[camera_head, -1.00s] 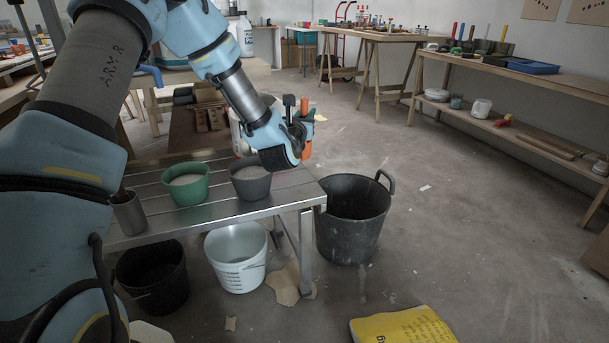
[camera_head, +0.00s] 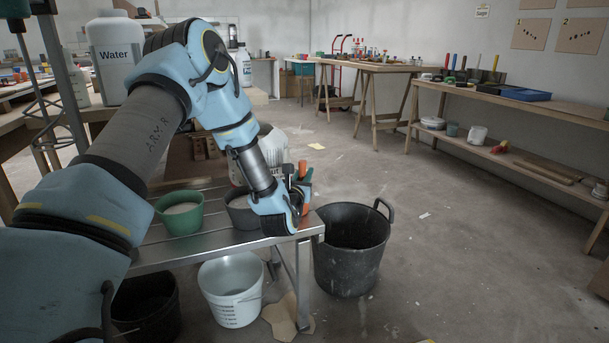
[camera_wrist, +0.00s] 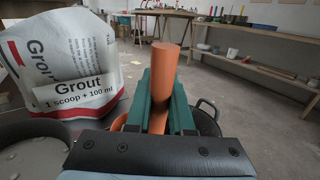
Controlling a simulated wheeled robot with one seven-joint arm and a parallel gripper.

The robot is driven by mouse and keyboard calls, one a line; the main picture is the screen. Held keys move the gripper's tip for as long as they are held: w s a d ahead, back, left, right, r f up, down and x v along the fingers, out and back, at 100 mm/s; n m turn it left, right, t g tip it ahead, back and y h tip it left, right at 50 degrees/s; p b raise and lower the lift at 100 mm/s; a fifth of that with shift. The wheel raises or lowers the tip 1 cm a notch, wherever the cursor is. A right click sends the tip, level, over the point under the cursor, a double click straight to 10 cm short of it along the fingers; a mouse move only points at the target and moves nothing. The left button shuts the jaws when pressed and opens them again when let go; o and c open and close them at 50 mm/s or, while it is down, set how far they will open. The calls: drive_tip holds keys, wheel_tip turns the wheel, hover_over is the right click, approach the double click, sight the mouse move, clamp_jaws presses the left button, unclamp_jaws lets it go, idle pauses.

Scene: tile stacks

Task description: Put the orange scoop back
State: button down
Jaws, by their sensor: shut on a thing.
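The orange scoop (camera_head: 303,169) is in my gripper (camera_head: 300,186), near the right end of the metal table (camera_head: 165,255). In the wrist view the scoop's orange handle (camera_wrist: 166,70) stands roughly upright between the green fingers of my gripper (camera_wrist: 163,105), which are shut on it. A rounded orange part shows lower down behind the fingers; the rest of the scoop is hidden. A white and red grout bag (camera_wrist: 75,55), labelled "1 scoop + 100 ml", stands left of the gripper. It is partly hidden behind my arm in the head view (camera_head: 270,150).
On the table stand a green bucket (camera_head: 180,222) of pale powder and a dark grey bucket (camera_head: 240,214), close beside my wrist. A large black bucket (camera_head: 350,272) stands on the floor right of the table. A white bucket (camera_head: 232,305) is below.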

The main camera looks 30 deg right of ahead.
drive_tip(key=shift+f, duration=0.15)
drive_tip(key=c, duration=0.8)
unclamp_jaws()
